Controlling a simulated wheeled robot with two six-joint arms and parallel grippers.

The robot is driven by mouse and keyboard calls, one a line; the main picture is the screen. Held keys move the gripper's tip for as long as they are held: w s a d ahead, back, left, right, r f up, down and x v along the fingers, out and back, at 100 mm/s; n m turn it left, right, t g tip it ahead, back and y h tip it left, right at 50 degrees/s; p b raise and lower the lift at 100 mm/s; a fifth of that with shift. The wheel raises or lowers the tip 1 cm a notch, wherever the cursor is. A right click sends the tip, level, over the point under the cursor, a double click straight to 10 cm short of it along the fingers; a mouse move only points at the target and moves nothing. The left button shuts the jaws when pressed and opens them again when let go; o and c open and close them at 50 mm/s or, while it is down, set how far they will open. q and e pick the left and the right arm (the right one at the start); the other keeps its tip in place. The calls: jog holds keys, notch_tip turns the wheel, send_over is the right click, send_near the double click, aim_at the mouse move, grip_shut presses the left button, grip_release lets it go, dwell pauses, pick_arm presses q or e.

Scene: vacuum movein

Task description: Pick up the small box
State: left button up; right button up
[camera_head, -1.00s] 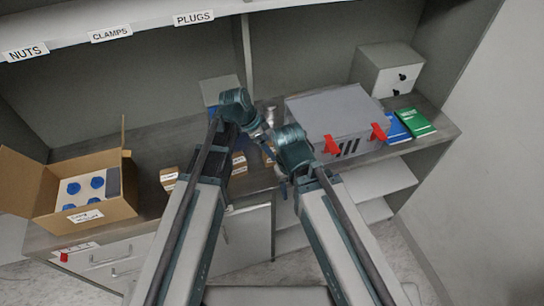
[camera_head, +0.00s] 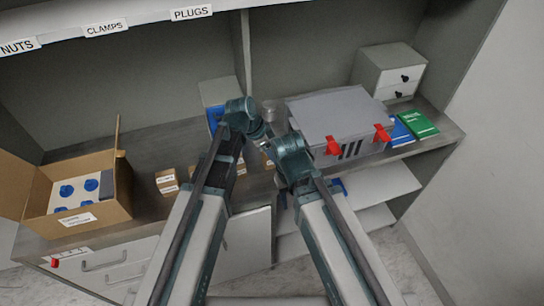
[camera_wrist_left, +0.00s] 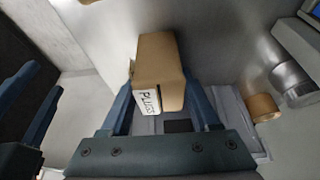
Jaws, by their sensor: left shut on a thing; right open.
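A small brown cardboard box (camera_wrist_left: 160,62) with a white label, seemingly reading PLUGS, sits between the fingers of my left gripper (camera_wrist_left: 160,98) in the left wrist view. The gripper is shut on it, with one finger along each side. In the head view my left gripper is mostly hidden behind its own wrist, and the held box cannot be made out clearly. My right gripper (camera_head: 283,198) is at the counter's front edge, right of the left one, partly hidden by its wrist. It is open and empty; its dark blue fingers show at the left of the wrist view.
Other small labelled boxes (camera_head: 167,181) stand on the counter (camera_head: 150,150). An open carton (camera_head: 88,218) with blue-topped items is at the left. A grey case (camera_head: 340,115) with red latches, blue and green books (camera_head: 419,125) and a drawer unit (camera_head: 390,68) are at the right.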

aim_at(272, 149)
pick_arm(q)
grip_shut()
notch_tip(272, 149, up, 10)
jog(key=p, duration=1)
jog(key=shift+r, duration=0.1)
jog(key=shift+f, duration=0.2)
